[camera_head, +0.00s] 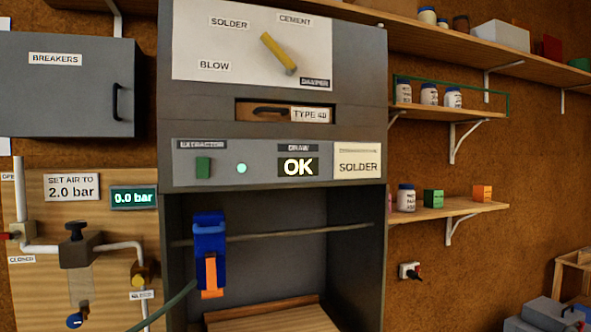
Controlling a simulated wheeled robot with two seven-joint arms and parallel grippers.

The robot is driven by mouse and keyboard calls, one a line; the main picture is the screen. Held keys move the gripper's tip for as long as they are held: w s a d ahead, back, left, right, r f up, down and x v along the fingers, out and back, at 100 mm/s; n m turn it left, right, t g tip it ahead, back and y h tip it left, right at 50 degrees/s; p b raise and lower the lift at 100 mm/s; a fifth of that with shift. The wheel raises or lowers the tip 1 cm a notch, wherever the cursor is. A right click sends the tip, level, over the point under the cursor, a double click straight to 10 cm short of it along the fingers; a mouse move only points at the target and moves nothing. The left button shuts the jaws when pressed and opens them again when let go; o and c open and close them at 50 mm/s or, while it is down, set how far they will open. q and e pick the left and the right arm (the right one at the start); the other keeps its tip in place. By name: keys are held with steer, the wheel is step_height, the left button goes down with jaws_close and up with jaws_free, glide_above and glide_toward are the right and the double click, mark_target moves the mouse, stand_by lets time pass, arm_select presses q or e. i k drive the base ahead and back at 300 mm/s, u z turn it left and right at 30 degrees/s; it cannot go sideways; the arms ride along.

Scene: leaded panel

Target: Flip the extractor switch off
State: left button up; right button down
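The extractor switch (203,167) is a small green rocker on the left of the grey hood's control strip. A small, blurred label (201,145) sits above it. A round pale-green lamp (241,168) glows just right of the switch. Further right a draw display (298,167) reads OK, beside a card (357,162) reading SOLDER. I cannot tell from the rocker's face which way it is tipped. Neither of my grippers shows in the head view, and nothing covers the switch.
A blue and orange tool (209,255) hangs below the switch at a rod (290,232) across the hood opening. A damper lever (279,54) is above. The breakers box (70,90) and air-valve board (100,260) stand left; shelves (450,209) are right.

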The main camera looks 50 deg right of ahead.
mark_target(202, 164)
steer(key=z, duration=1.65)
